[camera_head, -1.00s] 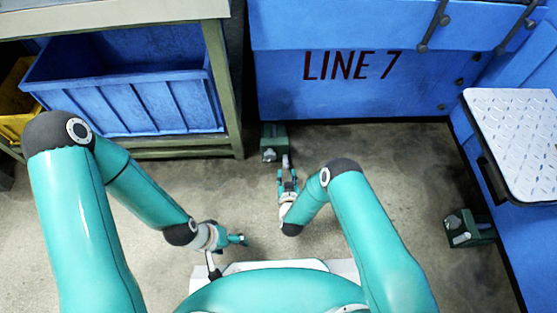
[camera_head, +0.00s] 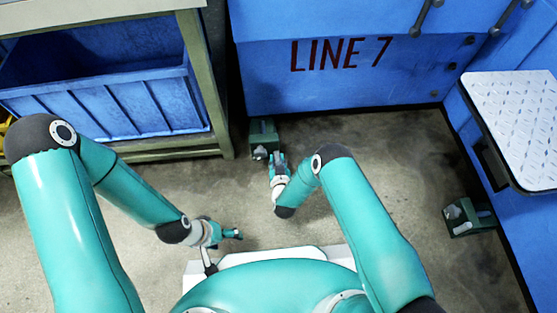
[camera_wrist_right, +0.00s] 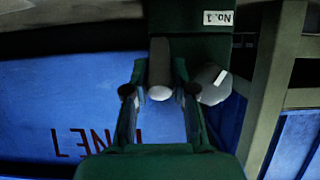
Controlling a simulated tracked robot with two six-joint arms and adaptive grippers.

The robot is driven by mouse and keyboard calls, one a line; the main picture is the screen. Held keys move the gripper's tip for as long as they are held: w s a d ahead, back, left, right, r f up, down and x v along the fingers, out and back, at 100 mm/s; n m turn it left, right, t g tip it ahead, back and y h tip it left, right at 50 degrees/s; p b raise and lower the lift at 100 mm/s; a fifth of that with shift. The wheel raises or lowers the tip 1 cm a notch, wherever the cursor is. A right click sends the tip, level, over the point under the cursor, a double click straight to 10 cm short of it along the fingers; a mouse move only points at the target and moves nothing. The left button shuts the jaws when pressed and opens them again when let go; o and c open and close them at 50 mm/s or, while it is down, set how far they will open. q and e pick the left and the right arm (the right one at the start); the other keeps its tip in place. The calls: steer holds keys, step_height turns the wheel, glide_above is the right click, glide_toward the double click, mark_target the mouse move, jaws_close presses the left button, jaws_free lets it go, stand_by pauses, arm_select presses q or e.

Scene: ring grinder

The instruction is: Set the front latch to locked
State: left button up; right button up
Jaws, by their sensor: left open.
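A green latch box (camera_head: 263,132) stands on the floor at the foot of the blue machine. In the right wrist view its green body (camera_wrist_right: 190,45) carries a grey lever (camera_wrist_right: 160,70) with a pale rounded end, and a grey round part (camera_wrist_right: 211,84) beside it. My right gripper (camera_head: 278,157) is at this box. In the wrist view its two fingers (camera_wrist_right: 160,100) are apart, one on each side of the lever's end; I cannot tell whether they touch it. My left gripper (camera_head: 239,234) is open and empty, low over the floor near my base.
A second green box (camera_head: 468,217) with grey parts stands at the right by the blue wall. A tread-plate shelf (camera_head: 515,125) juts out above it. A bench with a blue bin (camera_head: 110,105) is at the left. The floor between is clear.

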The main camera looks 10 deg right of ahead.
jaws_close()
steer(key=shift+d, duration=0.2)
steer(key=shift+w+a+r+g+p, duration=0.1)
steer(key=shift+w+r+g+p, duration=0.05)
steer(key=shift+r+g+p, duration=0.35)
steer(key=shift+w+r+g+p, duration=0.35)
steer(key=shift+g+p, duration=0.4)
steer(key=shift+g, duration=0.15)
steer(key=shift+w+a+r+g+p, duration=0.1)
steer(key=shift+w+r+g+p, duration=0.2)
steer(key=shift+g, duration=0.75)
steer(key=shift+w+r+g+p, duration=0.1)
steer(key=shift+w+r+g, duration=0.25)
steer(key=shift+g, duration=0.7)
steer(key=shift+w+f, duration=0.1)
steer(key=shift+w, duration=0.05)
steer(key=o, duration=0.7)
jaws_free()
steer(key=shift+c, duration=0.2)
